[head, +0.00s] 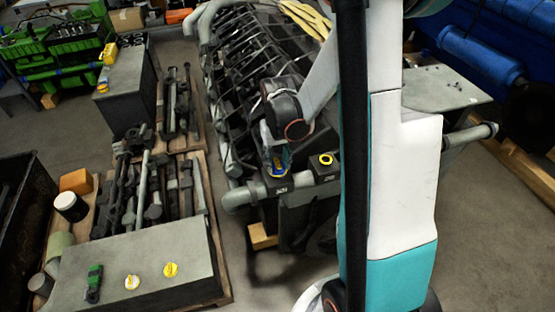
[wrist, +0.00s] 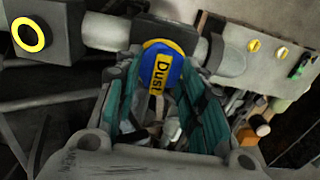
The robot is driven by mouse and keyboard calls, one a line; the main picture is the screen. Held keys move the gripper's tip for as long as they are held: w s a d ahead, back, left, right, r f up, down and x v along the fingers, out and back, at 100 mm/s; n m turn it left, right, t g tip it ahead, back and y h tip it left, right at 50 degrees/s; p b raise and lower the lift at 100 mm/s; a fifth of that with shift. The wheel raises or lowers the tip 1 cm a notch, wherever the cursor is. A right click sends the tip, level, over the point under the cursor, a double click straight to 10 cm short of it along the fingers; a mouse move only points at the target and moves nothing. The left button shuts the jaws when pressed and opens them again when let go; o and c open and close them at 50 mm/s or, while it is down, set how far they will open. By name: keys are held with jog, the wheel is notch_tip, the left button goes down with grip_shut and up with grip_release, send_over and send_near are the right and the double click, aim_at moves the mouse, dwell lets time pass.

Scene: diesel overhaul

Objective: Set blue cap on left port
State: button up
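The blue cap (wrist: 172,70) has a yellow label reading "Dust". In the wrist view it sits between the two teal fingers of my gripper (wrist: 161,66), which close on its sides. In the head view the blue cap (head: 279,172) is at the left port (head: 277,189), a dark block on a grey pipe, with my gripper (head: 273,150) above it. The cap covers the port opening from view; I cannot tell whether it is seated or slightly above. The right port (head: 326,173) is uncovered, with a yellow ring; it also shows in the wrist view (wrist: 47,36).
A grey bench (head: 196,252) at lower left bears a white-and-yellow cap (head: 132,282), a yellow cap (head: 170,269) and a green item (head: 94,281). The large engine (head: 245,75) stands behind the ports. Pallets with dark parts (head: 150,190) lie left of it.

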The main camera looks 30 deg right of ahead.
jog(key=shift+r, duration=0.1)
notch_tip(320, 180, up, 12)
dwell(0.5)
